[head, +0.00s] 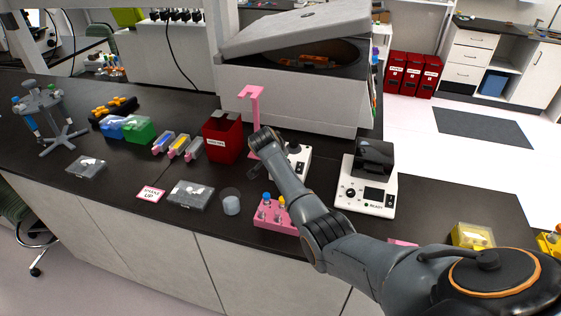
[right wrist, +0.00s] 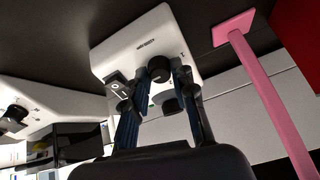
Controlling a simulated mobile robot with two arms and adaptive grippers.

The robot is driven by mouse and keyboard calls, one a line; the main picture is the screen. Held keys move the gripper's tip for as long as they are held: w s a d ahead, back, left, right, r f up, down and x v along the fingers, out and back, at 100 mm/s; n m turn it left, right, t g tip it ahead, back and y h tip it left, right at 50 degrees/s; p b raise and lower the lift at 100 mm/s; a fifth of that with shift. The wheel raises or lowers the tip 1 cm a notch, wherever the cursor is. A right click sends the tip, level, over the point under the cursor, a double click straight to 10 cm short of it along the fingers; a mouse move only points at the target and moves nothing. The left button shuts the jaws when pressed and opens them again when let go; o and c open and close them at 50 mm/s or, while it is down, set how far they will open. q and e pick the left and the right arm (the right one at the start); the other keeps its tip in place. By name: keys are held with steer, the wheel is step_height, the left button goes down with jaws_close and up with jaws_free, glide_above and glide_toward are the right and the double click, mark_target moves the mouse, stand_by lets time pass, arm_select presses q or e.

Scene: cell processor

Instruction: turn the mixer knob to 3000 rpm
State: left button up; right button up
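The mixer (head: 301,168) is a small white device on the dark bench, partly hidden behind my right arm in the head view. In the right wrist view the mixer (right wrist: 150,42) fills the upper middle, with a black knob (right wrist: 159,68) on its face and a rocker switch beside it. My right gripper (right wrist: 152,92) has its fingers apart, with the knob between or just beyond the tips; contact is unclear. The knob's setting is unreadable. My left gripper is not in view.
A pink stand (head: 252,120) and a red bin (head: 222,137) stand left of the mixer. A white device with a dark screen (head: 367,198) is to the right. A pink rack (head: 274,217) is in front. A large centrifuge (head: 290,95) stands behind.

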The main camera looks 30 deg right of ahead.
steer(key=shift+o, duration=1.4)
steer(key=shift+r, duration=0.1)
steer(key=v, duration=1.1)
steer(key=shift+a+r, duration=0.25)
steer(key=shift+r, duration=0.05)
steer(key=shift+s, duration=0.15)
